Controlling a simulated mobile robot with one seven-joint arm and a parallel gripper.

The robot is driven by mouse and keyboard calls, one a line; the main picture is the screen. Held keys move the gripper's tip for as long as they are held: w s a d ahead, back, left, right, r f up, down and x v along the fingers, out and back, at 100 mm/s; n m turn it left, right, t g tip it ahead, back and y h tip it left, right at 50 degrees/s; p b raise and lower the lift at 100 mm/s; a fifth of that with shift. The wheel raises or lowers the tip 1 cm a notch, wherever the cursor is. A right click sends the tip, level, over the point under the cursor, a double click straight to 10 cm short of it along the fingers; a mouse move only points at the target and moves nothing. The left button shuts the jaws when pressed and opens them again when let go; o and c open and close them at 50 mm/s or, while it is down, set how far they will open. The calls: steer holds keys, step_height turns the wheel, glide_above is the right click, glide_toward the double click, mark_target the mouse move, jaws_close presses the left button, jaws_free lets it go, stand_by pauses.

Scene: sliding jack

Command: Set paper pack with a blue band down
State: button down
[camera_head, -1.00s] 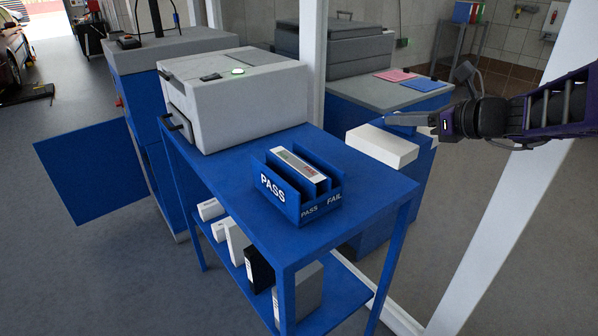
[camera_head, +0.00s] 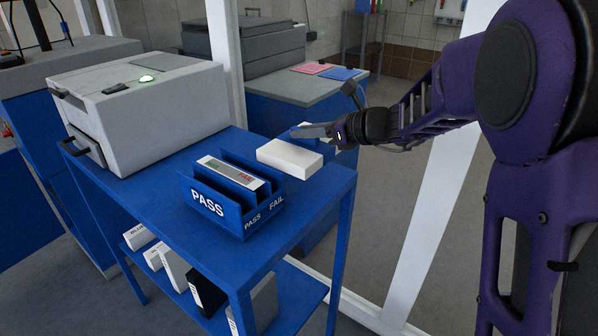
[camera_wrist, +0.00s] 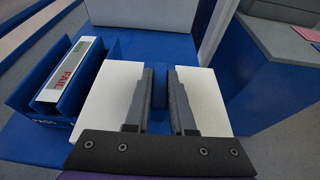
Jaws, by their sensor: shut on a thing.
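The white paper pack (camera_head: 289,157) is in my gripper (camera_head: 308,131), at the back right of the blue table (camera_head: 322,190). In the wrist view the pack (camera_wrist: 104,100) spreads out on both sides of my gripper (camera_wrist: 159,72), and its blue band (camera_wrist: 158,88) shows between the two fingers. The gripper is shut on the pack across its middle. The pack looks level. I cannot tell whether its underside touches the tabletop.
A blue PASS/FAIL holder (camera_head: 225,208) with a labelled white device (camera_head: 232,172) stands left of the pack. A grey-white machine (camera_head: 140,100) fills the table's back left. Boxes stand on the lower shelf. A white post (camera_head: 226,60) rises behind the table.

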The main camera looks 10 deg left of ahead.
step_height(320, 180, down, 9)
steer(key=shift+r+b, duration=0.15)
steer(key=shift+b, duration=0.6)
steer(key=c, duration=0.8)
jaws_free()
steer(key=shift+o, duration=0.2)
